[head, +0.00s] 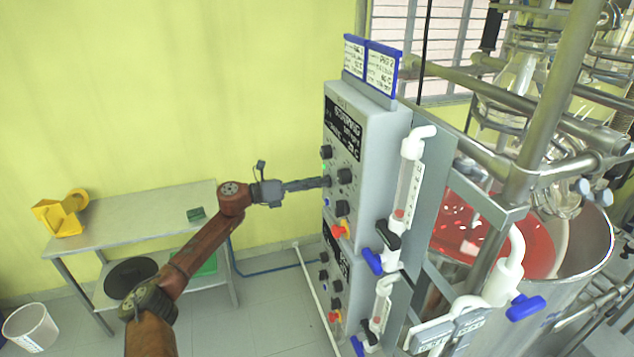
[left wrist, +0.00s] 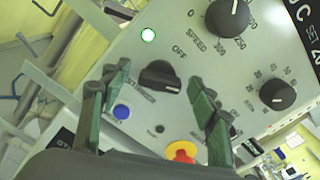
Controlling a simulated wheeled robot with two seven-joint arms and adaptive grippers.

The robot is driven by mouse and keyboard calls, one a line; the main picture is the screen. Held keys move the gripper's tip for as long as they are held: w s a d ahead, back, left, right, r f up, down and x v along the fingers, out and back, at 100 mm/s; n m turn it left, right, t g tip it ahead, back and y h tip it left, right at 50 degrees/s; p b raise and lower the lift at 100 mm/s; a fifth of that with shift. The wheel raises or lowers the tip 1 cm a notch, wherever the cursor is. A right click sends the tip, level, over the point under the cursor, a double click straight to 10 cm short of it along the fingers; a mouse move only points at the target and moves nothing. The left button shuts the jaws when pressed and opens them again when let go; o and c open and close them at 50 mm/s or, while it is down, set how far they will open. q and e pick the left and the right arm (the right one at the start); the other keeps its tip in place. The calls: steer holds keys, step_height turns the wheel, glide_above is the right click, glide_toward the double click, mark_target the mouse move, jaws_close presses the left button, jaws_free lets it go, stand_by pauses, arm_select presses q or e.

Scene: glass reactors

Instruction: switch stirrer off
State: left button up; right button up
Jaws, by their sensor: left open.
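The stirrer switch is a black rotary knob (left wrist: 160,77) on the grey control panel, seen in the left wrist view. A white mark shows at its lower right end, and the word OFF is printed above and to its right. In the head view my left gripper (head: 326,182) reaches the front of the upper control box (head: 374,118), hiding the knob. My right gripper is not in view.
A speed knob (left wrist: 228,18), another dial (left wrist: 277,95), a blue button (left wrist: 121,112) and a red-and-yellow stop button (left wrist: 181,151) sit close around. A flowmeter (head: 408,190) and steel vessel (head: 575,285) stand right of the box. A metal table (head: 140,215) stands left.

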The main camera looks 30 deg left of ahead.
arm_select(q)
steer(key=shift+c, duration=0.4)
steer(key=c, duration=1.1)
steer(key=shift+r+n, duration=0.1)
steer(key=shift+n, duration=0.3)
steer(key=shift+a+n+p, duration=0.1)
steer(key=shift+n+p, duration=3.2)
steer(key=shift+n, duration=2.4)
steer(key=shift+f, duration=0.2)
steer(key=o, duration=1.2)
